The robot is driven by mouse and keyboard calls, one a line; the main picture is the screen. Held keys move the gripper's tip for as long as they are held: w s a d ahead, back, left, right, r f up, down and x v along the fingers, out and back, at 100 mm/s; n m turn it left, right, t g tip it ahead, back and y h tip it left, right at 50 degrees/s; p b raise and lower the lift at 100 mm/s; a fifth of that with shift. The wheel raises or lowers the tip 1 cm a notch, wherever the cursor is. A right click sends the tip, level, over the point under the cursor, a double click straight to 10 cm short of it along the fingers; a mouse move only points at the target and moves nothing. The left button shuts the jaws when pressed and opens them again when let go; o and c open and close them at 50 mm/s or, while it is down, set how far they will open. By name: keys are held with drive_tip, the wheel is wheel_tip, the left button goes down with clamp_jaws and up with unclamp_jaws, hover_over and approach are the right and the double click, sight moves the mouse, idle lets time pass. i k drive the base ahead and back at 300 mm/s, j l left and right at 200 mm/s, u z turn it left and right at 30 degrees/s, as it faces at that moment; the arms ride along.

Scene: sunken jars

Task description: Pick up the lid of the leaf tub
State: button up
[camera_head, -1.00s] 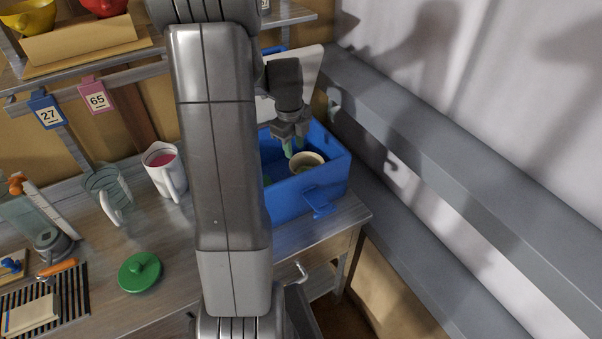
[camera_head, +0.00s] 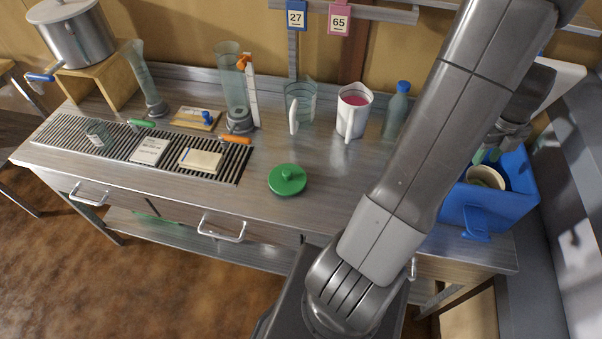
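A round green lid (camera_head: 287,181) with a knob on top lies flat on the metal counter, left of my arm. A cream round tub (camera_head: 487,177) stands in the blue box (camera_head: 512,205) at the right; its top looks open. I cannot make out a leaf mark on either. My gripper (camera_head: 487,156) is over the blue box, just above the tub, far to the right of the green lid. It is partly hidden by my arm; its greenish fingertips look apart with nothing between them.
Behind the lid stand a clear glass jug (camera_head: 300,100), a white jug with pink contents (camera_head: 353,112) and a blue-capped bottle (camera_head: 397,108). Left is a slatted drain (camera_head: 75,140) with cards and tools. The counter (camera_head: 330,165) around the lid is clear.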

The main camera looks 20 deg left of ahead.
sight(285, 179)
drive_tip(key=k+j+u, duration=0.1)
drive_tip(key=j+u, duration=0.7)
drive_tip(key=j, duration=0.2)
